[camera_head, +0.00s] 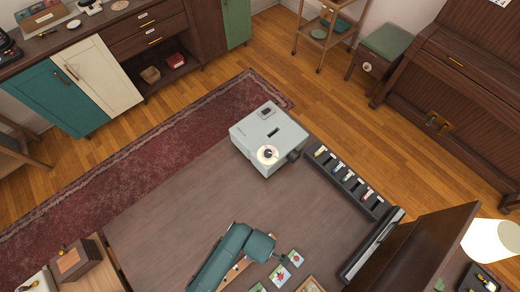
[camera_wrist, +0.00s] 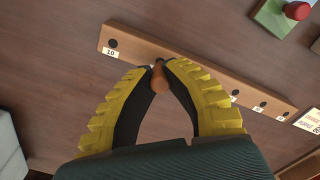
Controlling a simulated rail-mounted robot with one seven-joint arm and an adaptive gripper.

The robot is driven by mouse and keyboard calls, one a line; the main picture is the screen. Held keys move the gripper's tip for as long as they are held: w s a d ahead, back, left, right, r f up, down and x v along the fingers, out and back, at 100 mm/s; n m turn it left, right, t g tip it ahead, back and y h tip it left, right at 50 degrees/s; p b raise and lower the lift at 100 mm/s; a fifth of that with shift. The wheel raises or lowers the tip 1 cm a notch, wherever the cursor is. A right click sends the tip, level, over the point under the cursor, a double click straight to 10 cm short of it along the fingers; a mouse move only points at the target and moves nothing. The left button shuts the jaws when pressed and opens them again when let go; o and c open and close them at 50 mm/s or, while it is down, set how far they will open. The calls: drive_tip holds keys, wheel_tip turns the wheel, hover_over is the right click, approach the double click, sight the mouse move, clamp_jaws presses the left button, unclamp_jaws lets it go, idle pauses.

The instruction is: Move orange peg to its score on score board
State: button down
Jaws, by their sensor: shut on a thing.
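My gripper (camera_wrist: 160,68) has two yellow-and-black fingers. Their tips are closed on the orange peg (camera_wrist: 160,80), a small orange-brown cylinder. The score board (camera_wrist: 130,48) is a narrow wooden strip lying diagonally in the wrist view, with dark holes and white number labels; the label at the left end reads 10. The gripper and peg are over the middle of the strip. I cannot tell whether the peg touches the board or sits in a hole. The fingers hide part of the strip. In the head view my green arm covers most of the board (camera_head: 232,273).
A white card (camera_wrist: 311,121) with colour names lies right of the board. A green tile with a red piece (camera_wrist: 297,11) is at the upper right. In the head view, a grey box-shaped device (camera_head: 255,125) and a dark slotted rack (camera_head: 345,182) stand on the table. The table's left part is clear.

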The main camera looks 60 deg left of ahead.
drive_tip(key=shift+f+b, duration=0.7)
drive_tip(key=shift+f, duration=0.45)
drive_tip(key=c, duration=1.1)
unclamp_jaws()
drive_tip(key=shift+o, duration=0.2)
wheel_tip(320, 180, up, 6)
drive_tip(key=p, duration=0.7)
drive_tip(key=shift+r, duration=0.1)
